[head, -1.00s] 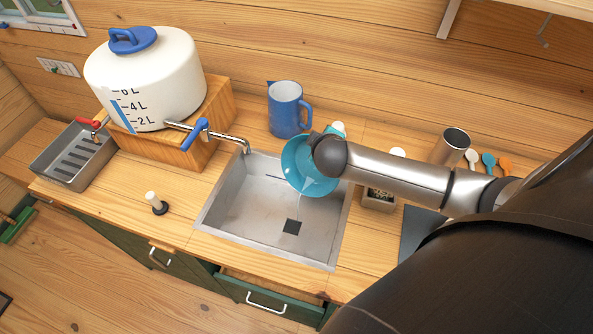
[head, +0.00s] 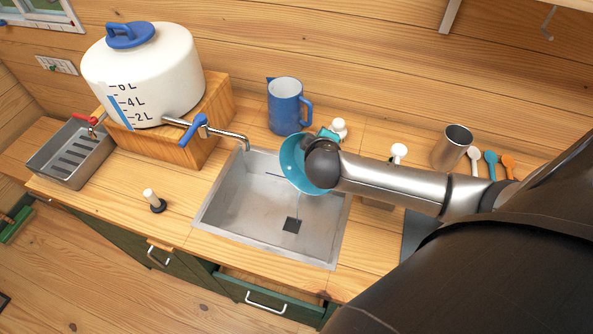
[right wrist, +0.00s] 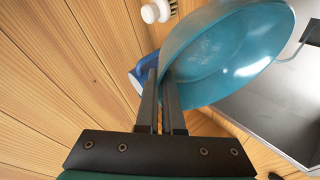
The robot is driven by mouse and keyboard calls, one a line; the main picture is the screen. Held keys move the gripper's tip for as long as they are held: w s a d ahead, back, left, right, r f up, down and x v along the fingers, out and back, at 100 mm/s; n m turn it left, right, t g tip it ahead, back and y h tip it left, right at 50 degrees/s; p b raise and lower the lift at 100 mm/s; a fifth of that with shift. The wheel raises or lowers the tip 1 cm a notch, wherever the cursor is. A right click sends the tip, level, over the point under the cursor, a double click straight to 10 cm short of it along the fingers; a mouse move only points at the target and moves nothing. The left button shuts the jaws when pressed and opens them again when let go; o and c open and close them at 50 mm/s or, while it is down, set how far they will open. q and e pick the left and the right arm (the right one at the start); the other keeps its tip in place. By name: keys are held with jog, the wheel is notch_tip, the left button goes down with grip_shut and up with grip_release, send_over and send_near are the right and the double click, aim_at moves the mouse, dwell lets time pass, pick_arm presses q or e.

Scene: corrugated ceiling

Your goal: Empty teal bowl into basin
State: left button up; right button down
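The teal bowl (head: 292,163) is held over the right back part of the metal basin (head: 250,205), tipped steeply with its opening toward the left. It also shows in the right wrist view (right wrist: 225,60), where its inside looks glossy and no pool of liquid shows. My right gripper (right wrist: 163,85) is shut on the bowl's rim, one finger on each side of the wall. In the head view my wrist hides the fingers. The basin floor shows a dark square drain (head: 292,226). My left gripper is not in view.
A white water tank (head: 145,80) on a wooden stand has a spout (head: 225,134) reaching the basin's back left. A blue pitcher (head: 285,108) and a white-knobbed brush (head: 339,126) stand behind the bowl. A metal cup (head: 452,148) is farther right.

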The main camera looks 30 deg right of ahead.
jog(key=shift+s+a+r+h+b, duration=0.2)
jog(key=shift+a+r+h+b, duration=0.1)
jog(key=shift+a+h+b, duration=0.15)
jog(key=d+p, duration=0.1)
jog(key=w+d+y+p, duration=0.1)
jog(key=p, duration=0.1)
jog(key=shift+d+f+g+y, duration=0.1)
jog(key=shift+f+g+y, duration=0.05)
jog(key=shift+g+y, duration=0.15)
jog(key=d+f, duration=0.1)
jog(key=w+d+f+g+y, duration=0.1)
jog(key=d+f+m+y+p, duration=0.1)
jog(key=shift+w+f+g+y, duration=0.25)
jog(key=shift+w+f+g, duration=0.05)
